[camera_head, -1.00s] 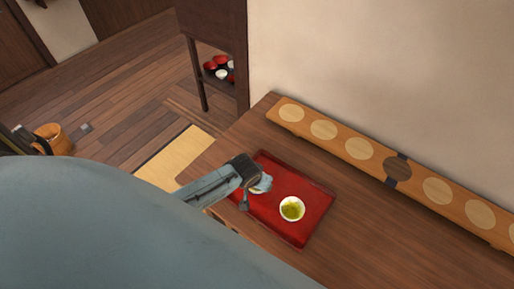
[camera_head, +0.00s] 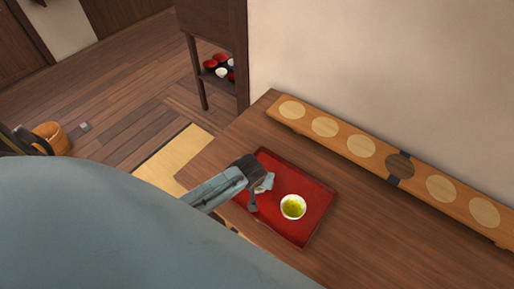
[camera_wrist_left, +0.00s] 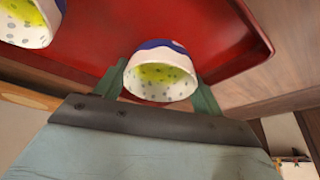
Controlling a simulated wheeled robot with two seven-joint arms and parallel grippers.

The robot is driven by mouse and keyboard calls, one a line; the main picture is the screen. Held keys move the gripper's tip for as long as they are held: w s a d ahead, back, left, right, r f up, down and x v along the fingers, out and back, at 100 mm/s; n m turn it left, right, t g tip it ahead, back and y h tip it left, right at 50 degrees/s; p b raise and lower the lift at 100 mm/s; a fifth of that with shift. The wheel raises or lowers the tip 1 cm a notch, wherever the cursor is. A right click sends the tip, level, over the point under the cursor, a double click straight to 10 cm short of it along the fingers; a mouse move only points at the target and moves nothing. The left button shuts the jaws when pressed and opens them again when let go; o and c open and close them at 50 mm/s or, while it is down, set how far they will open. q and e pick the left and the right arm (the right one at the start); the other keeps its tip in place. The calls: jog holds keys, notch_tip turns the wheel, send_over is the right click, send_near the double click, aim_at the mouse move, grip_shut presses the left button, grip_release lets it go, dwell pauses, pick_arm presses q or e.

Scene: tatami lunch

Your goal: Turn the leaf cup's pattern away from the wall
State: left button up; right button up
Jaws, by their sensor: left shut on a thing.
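My left gripper (camera_head: 262,194) is over the left part of the red tray (camera_head: 310,230). In the left wrist view its two green fingers (camera_wrist_left: 162,84) are shut on a white cup (camera_wrist_left: 160,88) with grey dots, a blue area near the far edge and yellow-green contents. In the head view my gripper largely hides this cup. A second white cup (camera_head: 293,207) with green contents stands on the tray to the right; it also shows in the left wrist view (camera_wrist_left: 28,28), dotted and with some blue. I cannot make out a leaf pattern on either cup. My right gripper is not in view.
A long wooden board (camera_head: 330,142) with pale round discs and one dark disc lies along the wall (camera_head: 390,70). The wooden table (camera_head: 390,240) is clear right of the tray. A dark shelf (camera_head: 212,75) with red and white bowls stands behind the table.

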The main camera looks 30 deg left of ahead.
pick_arm(q)
jog(key=shift+f, duration=0.3)
jog(key=o, duration=1.1)
jog(key=shift+o, duration=0.2)
jog(key=shift+r, duration=0.15)
jog(key=shift+r+p, duration=2.45)
jog(key=shift+p, duration=0.3)
